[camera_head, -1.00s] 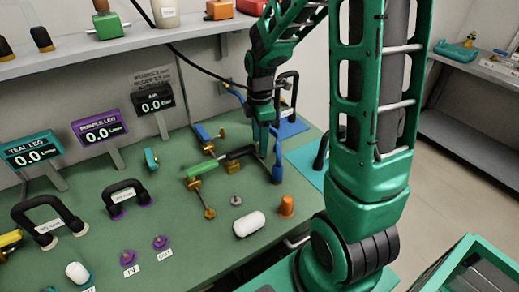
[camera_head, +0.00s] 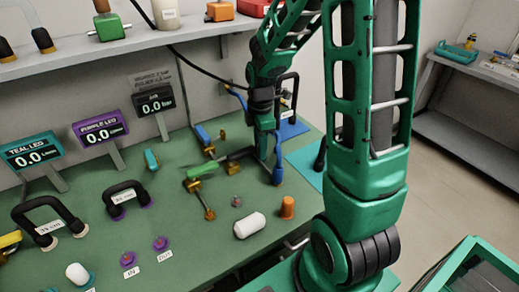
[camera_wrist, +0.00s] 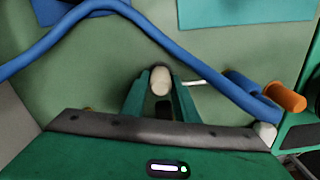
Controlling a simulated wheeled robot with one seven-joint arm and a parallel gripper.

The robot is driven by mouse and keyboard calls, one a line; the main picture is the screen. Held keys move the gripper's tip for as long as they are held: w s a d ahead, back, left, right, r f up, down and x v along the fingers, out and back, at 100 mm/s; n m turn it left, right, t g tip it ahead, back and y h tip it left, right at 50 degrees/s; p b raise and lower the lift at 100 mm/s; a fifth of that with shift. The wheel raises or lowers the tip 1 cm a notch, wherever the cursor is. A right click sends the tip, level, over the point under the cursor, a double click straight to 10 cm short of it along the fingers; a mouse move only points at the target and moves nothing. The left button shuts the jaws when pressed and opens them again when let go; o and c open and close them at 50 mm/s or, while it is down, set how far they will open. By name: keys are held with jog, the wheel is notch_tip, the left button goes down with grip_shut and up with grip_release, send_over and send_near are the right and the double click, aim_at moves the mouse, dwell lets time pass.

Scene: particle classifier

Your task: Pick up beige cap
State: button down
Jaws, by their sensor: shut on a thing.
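The beige cap (camera_wrist: 160,80) shows in the wrist view as a pale rounded piece between the two green fingertips. My gripper (camera_wrist: 162,88) is shut on it, with one finger on each side. In the head view my gripper (camera_head: 262,150) points down over the right part of the green bench, close to a blue hose. The cap cannot be made out in that view. Its lower part is hidden in the wrist view, so I cannot tell whether it touches the bench.
A blue hose (camera_wrist: 75,16) arcs past the fingertips. A green-handled valve (camera_head: 203,169) is left of my gripper. Display panels (camera_head: 100,133) stand behind.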

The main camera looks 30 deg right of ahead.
notch_tip(320, 180, up, 10)
jog(key=shift+r, duration=0.1)
dwell(0.4)
jog(key=shift+r, duration=2.2)
jog(key=shift+r, duration=0.1)
jog(key=shift+r, duration=1.4)
